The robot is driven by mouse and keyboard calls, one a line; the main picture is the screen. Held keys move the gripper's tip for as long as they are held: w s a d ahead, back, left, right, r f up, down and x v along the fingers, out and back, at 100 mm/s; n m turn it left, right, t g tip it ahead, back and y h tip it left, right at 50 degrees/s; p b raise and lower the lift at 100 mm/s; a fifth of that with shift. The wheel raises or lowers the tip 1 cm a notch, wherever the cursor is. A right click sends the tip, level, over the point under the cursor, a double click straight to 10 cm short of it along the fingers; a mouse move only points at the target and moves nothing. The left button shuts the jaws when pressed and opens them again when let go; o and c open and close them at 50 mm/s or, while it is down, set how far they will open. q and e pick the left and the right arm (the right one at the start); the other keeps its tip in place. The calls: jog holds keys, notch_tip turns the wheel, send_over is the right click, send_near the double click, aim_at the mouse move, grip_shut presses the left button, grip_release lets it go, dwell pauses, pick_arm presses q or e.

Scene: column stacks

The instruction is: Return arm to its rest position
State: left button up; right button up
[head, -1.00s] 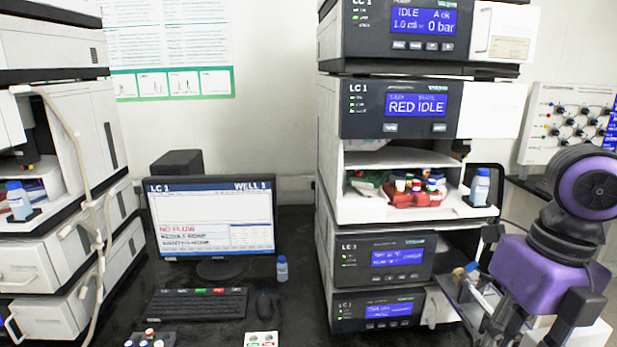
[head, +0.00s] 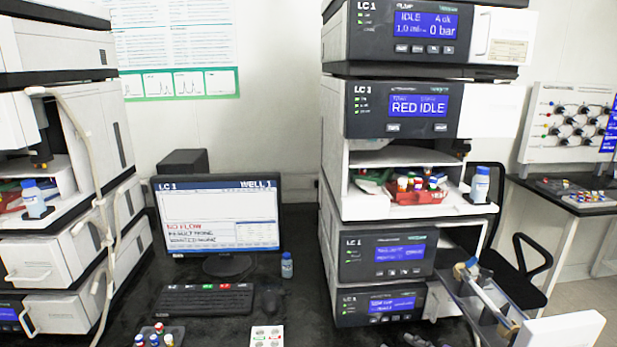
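The purple arm and its gripper are no longer visible at the right of the head view. Small dark grey parts show at the bottom edge, right of centre, and look like the tip of my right gripper (head: 415,341); they are cut off, so I cannot tell whether it is open or shut. They appear empty, below the right instrument stack (head: 388,260). My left gripper is not in view.
An open drawer (head: 490,300) with a column-like tube juts from the right stack, with a white front panel (head: 562,330) at lower right. A monitor (head: 218,212), keyboard (head: 203,300) and small capped bottle (head: 287,266) stand on the dark bench. A chair (head: 522,268) stands behind.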

jog(key=s+f+m+g+h, duration=0.1)
jog(key=s+f+m, duration=0.2)
jog(key=s+f, duration=0.5)
jog(key=s+a+f+m+g+h, duration=0.1)
jog(key=s+f+m, duration=0.2)
jog(key=s+f, duration=0.5)
jog(key=s+f+m+g+h, duration=0.1)
jog(key=s+f, duration=0.7)
jog(key=s, duration=0.9)
jog(key=m+h, duration=0.1)
jog(key=m, duration=0.1)
jog(key=shift+a+m+p, duration=0.25)
jog(key=shift+m+p, duration=0.05)
